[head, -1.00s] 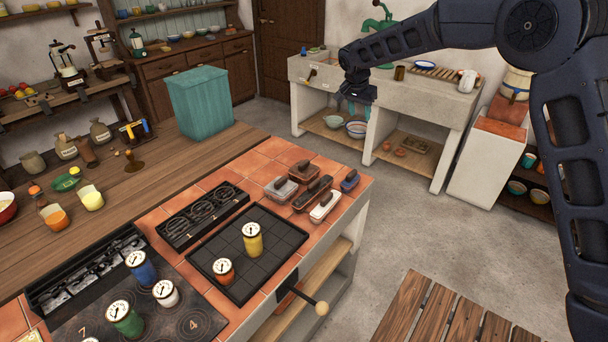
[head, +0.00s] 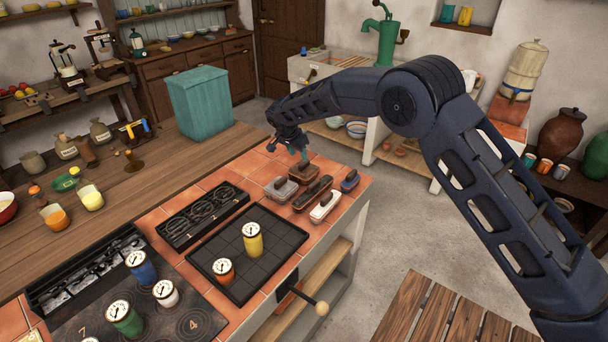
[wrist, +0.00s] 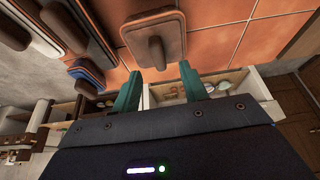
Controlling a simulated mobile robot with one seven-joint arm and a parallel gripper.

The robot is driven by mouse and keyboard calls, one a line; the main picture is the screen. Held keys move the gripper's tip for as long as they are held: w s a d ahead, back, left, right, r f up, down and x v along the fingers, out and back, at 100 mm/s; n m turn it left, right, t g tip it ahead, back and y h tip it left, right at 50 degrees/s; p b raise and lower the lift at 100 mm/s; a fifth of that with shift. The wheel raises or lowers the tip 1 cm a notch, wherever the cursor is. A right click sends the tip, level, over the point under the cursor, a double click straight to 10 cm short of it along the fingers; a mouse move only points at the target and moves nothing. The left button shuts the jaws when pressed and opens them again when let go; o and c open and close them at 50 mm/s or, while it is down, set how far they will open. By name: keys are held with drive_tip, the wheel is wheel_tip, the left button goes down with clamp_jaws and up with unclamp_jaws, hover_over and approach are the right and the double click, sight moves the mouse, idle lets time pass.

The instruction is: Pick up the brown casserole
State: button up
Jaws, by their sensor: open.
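A small brown casserole (head: 306,175) with a lid and a raised handle stands on the tiled counter (head: 228,172), at the far end of a cluster of lidded dishes. My gripper (head: 301,154) is above it, its teal fingers pointing down and partly covering it. In the wrist view the brown casserole (wrist: 172,42) lies just beyond the fingertips of my gripper (wrist: 160,80). The fingers are apart with nothing between them.
Close by stand a grey dish (head: 279,190), a long dark brown dish (head: 311,197), a white dish (head: 325,207) and a blue dish (head: 350,182). A teal bin (head: 200,103) stands behind to the left. Bare tiles lie left of the cluster.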

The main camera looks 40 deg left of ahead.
sight(303, 162)
drive_tip(key=shift+w+d+x, duration=0.1)
drive_tip(key=shift+x, duration=1.6)
drive_tip(key=shift+w+d+x, duration=0.1)
drive_tip(key=shift+w+x, duration=0.05)
drive_tip(key=shift+x, duration=1.5)
drive_tip(key=shift+r, duration=0.1)
clamp_jaws()
drive_tip(key=shift+r, duration=0.1)
